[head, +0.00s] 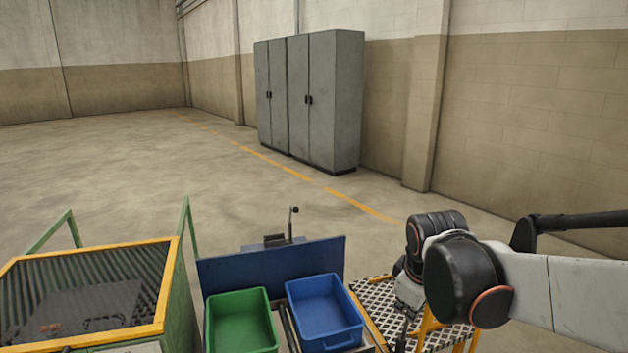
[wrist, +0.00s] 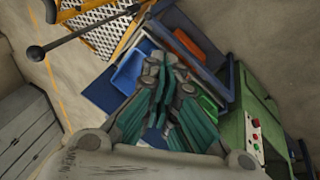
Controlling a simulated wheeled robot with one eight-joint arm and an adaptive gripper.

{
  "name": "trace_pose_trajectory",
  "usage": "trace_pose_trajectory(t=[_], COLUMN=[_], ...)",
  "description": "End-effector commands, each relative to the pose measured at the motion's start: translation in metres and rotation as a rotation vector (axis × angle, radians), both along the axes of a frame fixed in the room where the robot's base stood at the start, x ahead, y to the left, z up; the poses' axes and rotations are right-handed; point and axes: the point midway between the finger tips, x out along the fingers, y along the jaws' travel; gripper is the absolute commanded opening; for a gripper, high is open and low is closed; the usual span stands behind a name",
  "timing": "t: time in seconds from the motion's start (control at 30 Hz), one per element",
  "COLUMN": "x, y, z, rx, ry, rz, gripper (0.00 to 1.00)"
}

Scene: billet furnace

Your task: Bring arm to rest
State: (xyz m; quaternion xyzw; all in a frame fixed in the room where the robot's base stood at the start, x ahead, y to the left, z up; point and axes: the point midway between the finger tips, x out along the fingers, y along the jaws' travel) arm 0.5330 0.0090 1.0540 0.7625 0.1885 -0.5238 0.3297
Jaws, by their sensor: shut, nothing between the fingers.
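My arm reaches in from the right side of the head view, bent at a dark round joint. Its wrist end hangs down above the perforated platform at the lower right. In the wrist view my gripper (wrist: 163,62) shows dark grey links and teal finger pads. The fingers are together with nothing between them. The fingers appear over the area of the blue bin (wrist: 128,72) and the green bin (wrist: 207,105), with no visible contact. In the head view the fingers are hard to make out.
The blue bin (head: 324,310) and green bin (head: 240,322) stand before a dark blue panel (head: 270,268). A yellow-framed perforated platform (head: 380,297) is to their right. A green machine with a yellow-framed top (head: 165,300) is left. Grey cabinets (head: 335,100) stand behind; open floor lies between.

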Motion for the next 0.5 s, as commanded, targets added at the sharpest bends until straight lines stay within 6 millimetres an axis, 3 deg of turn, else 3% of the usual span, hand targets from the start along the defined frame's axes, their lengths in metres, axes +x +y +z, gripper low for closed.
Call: trace_pose_trajectory(t=[0.2, 0.5], x=[-0.058, -0.127], y=[-0.005, -0.008], z=[0.021, 0.026], rx=[0.115, 0.292], ry=[-0.079, -0.178], rz=[-0.202, -0.473], gripper=[0.0, 0.0])
